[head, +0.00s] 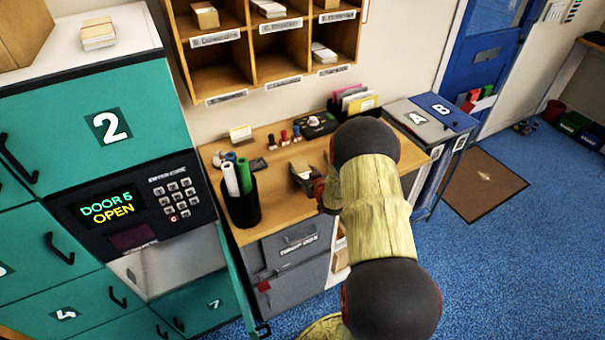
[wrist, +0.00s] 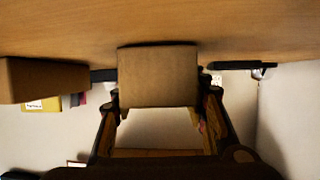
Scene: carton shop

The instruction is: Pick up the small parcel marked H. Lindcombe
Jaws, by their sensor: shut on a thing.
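In the wrist view a small plain brown parcel (wrist: 158,75) sits between the two fingers of my gripper (wrist: 160,95), which is shut on it. The face toward the camera shows no marking, so I cannot read a name on it. The parcel is close to the wooden desktop (wrist: 220,25); I cannot tell whether it touches it. In the head view my arm hides most of the gripper and the parcel over the wooden counter (head: 285,222).
Another brown box (wrist: 40,80) is beside the parcel in the wrist view. In the head view a black pen cup (head: 243,208), stamps (head: 284,137) and a file holder (head: 355,100) stand on the counter. Pigeonholes (head: 262,42) hang above. A teal locker door (head: 236,278) stands open at left.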

